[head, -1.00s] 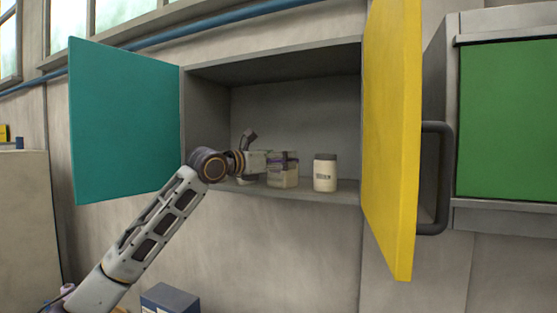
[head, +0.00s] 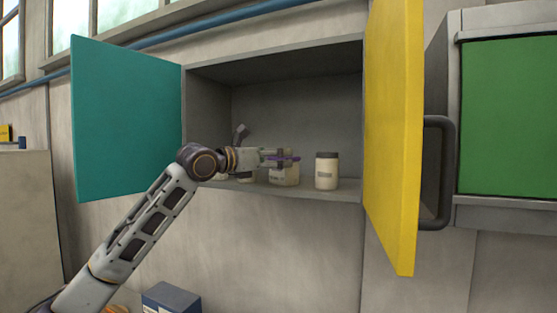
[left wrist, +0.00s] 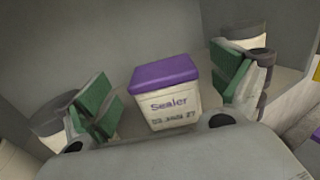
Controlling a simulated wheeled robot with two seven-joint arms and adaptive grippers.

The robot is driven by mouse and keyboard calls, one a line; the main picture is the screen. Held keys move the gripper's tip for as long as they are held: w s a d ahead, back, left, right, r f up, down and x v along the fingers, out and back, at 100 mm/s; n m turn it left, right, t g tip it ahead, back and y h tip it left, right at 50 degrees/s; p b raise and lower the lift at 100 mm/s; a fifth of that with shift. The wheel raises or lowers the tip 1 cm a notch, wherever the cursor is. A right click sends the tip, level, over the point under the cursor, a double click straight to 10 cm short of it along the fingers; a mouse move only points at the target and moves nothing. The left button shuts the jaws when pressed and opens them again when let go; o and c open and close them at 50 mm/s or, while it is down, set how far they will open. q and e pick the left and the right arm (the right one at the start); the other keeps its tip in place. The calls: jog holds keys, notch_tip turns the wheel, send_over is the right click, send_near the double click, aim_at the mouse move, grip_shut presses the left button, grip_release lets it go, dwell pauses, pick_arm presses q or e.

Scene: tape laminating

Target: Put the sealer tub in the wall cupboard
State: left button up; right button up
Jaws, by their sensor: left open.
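The sealer tub (head: 287,175), cream with a purple lid, stands upright on the floor of the open wall cupboard (head: 300,112). In the left wrist view the tub (left wrist: 170,103) shows its "Sealer" label. My left gripper (head: 284,157) reaches into the cupboard from the left, at the height of the lid. In the left wrist view the gripper (left wrist: 163,90) is open, its green-padded fingers on either side of the tub with visible gaps. Part of the tub is hidden by the gripper in the head view. My right gripper is not in view.
Another container (head: 246,179) is partly hidden behind my wrist. The teal door (head: 125,120) and yellow door (head: 392,130) stand open. A blue box (head: 170,298) is below.

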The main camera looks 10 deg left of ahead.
pick_arm(q)
jog(key=b+v, duration=0.2)
jog(key=v, duration=0.7)
jog(key=shift+s, duration=0.15)
jog(key=shift+a, duration=0.1)
dwell(0.4)
